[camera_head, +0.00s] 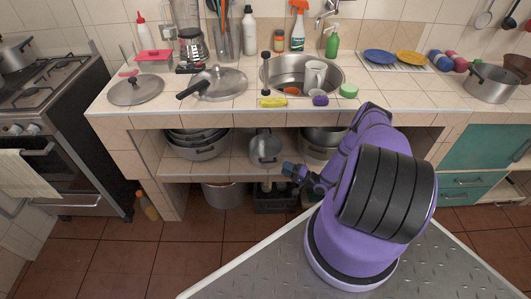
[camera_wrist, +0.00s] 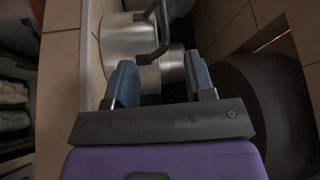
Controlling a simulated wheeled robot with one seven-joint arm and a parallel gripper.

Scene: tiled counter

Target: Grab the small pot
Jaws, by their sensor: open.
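A small steel pot (camera_head: 265,149) sits on the shelf under the counter, between larger pots, with its handle toward the front. My gripper (camera_head: 291,169) is in front of the shelf, a little lower and to the right of the small pot, and apart from it. In the wrist view my gripper (camera_wrist: 160,78) has its two blue fingers spread wide with nothing held between them. A steel pot (camera_wrist: 123,40) with a dark handle shows beyond the fingertips; I cannot tell for sure which pot it is.
Stacked pans (camera_head: 197,146) stand on the shelf to the left and a larger pot (camera_head: 320,146) to the right. The tiled counter edge (camera_head: 230,118) overhangs the shelf. A dark crate (camera_head: 275,199) and another pot (camera_head: 222,194) are below. The floor at front left is clear.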

